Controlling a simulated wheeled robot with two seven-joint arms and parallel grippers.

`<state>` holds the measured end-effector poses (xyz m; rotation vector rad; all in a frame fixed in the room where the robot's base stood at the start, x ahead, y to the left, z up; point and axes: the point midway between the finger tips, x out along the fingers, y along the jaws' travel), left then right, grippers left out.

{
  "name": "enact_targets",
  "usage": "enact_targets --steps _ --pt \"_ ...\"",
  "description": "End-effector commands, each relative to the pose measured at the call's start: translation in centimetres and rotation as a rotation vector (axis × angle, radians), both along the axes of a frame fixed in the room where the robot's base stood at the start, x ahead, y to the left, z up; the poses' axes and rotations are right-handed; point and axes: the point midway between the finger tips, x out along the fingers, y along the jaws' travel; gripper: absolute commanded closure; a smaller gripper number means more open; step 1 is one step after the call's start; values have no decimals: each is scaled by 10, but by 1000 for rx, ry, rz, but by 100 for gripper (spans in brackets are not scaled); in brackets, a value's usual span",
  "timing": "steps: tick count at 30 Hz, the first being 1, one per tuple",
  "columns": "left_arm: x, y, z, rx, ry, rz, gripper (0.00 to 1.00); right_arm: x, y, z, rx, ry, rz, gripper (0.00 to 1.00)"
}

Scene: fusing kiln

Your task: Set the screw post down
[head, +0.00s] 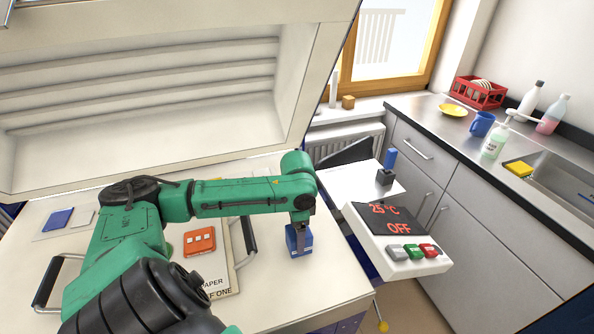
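A small blue block-like piece (306,243), which I take to be the screw post, is at the right part of the pale kiln bed (335,285). My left gripper (298,240) points down at it from above, with a grey finger in front of its blue face. The gripper appears shut on the piece, though the far finger is hidden. The piece is upright and at or very near the surface; I cannot tell whether its underside touches. My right gripper is not in view.
The raised kiln lid (140,85) stands behind. A dark handle (247,240), an orange piece (199,241) and a paper-labelled board (222,270) lie left of the gripper. The controller box (405,238) juts out at the right. The bed's front right is clear.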

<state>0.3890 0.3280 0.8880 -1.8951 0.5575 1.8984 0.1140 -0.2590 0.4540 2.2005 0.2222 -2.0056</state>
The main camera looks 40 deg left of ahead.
Motion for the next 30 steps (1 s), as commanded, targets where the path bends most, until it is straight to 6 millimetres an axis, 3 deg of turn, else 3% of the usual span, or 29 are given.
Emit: enact_targets --steps 10,11,12,19,22,30 --pt "0 0 -6 0 -1 1 91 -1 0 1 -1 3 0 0" --pt "0 0 -7 0 -1 1 12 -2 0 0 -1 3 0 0" --pt "0 0 -7 0 -1 1 0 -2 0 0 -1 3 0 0" --pt "0 0 -6 1 -2 1 0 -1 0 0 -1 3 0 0" --pt "1 1 4 3 -4 0 0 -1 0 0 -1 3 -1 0" --pt "2 0 73 2 -8 1 0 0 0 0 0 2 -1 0"
